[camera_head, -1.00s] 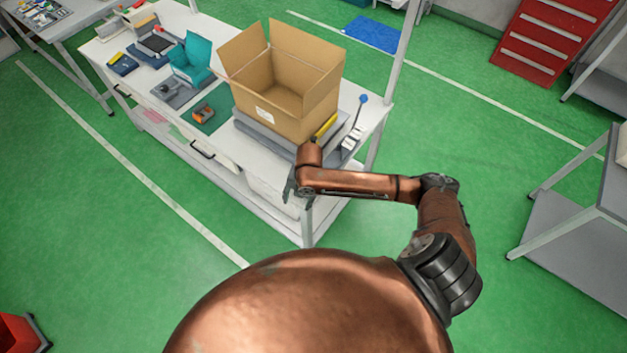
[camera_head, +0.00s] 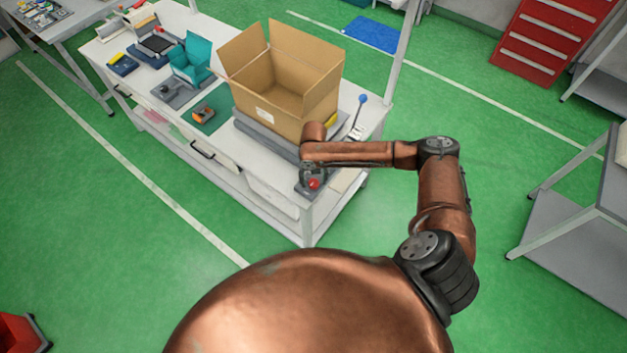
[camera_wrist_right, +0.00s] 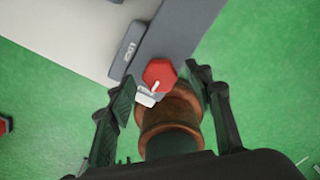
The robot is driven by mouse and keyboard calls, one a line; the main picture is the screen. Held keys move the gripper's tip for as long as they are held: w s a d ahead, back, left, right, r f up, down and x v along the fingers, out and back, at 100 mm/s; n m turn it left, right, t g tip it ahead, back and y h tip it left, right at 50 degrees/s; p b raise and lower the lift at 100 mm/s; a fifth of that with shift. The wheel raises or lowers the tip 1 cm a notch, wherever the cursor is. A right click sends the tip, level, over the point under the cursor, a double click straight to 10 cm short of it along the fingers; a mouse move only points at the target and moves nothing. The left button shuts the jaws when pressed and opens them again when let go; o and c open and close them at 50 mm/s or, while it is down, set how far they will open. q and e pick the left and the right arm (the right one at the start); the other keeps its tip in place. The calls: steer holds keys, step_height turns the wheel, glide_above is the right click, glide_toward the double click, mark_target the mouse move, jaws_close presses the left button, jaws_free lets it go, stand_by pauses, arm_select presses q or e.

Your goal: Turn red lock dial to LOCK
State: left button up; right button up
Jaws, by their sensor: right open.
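The red lock dial (camera_head: 314,184) sits at the near corner of the white workbench, just below my right gripper (camera_head: 308,176) in the head view. In the right wrist view the red dial (camera_wrist_right: 160,74) has a white pointer mark and lies on a grey panel, ahead of the fingertips. My left gripper is not in view.
An open cardboard box (camera_head: 285,85) stands on the workbench (camera_head: 235,140) behind my right arm. A blue-knobbed lever (camera_head: 361,100) stands close to the right of the box. Teal and grey items lie further left.

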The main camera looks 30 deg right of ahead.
steer(key=shift+f, duration=0.25)
steer(key=c, duration=1.2)
steer(key=shift+o, duration=0.2)
